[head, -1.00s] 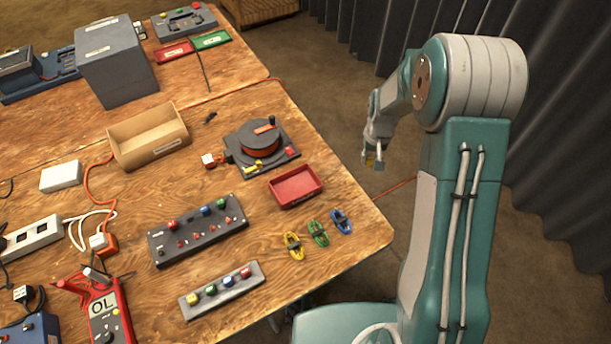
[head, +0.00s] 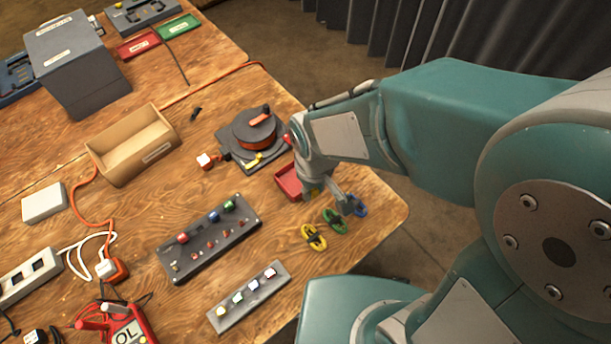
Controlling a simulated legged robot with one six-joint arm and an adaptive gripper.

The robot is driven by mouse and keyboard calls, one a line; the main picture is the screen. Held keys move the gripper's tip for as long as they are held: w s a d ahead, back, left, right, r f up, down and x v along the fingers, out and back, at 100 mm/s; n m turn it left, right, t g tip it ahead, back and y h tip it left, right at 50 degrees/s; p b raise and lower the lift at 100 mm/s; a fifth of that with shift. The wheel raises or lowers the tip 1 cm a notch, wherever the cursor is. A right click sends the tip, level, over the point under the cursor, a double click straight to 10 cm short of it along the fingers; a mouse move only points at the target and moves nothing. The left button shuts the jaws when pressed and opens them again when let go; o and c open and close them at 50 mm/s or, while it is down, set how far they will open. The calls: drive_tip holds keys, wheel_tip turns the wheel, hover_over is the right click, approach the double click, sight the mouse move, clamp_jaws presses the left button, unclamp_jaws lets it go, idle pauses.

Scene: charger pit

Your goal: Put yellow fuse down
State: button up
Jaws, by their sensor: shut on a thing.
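My gripper (head: 338,203) hangs over the right part of the wooden table, beside the small red tray (head: 286,184). It is shut on a small yellow piece, the yellow fuse (head: 315,190), which is mostly hidden by the gripper. The gripper covers the tray's right side. I cannot tell how high the fuse is above the tray or table.
Yellow (head: 313,238), green (head: 334,222) and blue (head: 359,206) loops lie just below the gripper. A dark reel device (head: 240,155) stands behind the tray. A panel with knobs (head: 180,262) and a grey strip with coloured buttons (head: 222,322) lie to the left.

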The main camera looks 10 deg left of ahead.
drive_tip(key=shift+n, duration=0.3)
drive_tip(key=w+a+f, duration=0.1)
drive_tip(key=w+f, duration=0.2)
drive_tip(key=w+a+f, duration=0.2)
drive_tip(key=w+f, duration=0.1)
drive_tip(key=w, duration=0.1)
drive_tip(key=w+a+f, duration=0.2)
drive_tip(key=w+f, duration=0.1)
drive_tip(key=w, duration=0.1)
drive_tip(key=shift+w+f, duration=0.35)
wheel_tip(320, 180, down, 3)
drive_tip(key=shift+d+f, duration=0.1)
drive_tip(key=shift+d, duration=0.05)
drive_tip(key=shift+w+f, duration=0.1)
drive_tip(key=shift+f, duration=0.3)
drive_tip(key=shift+f, duration=0.2)
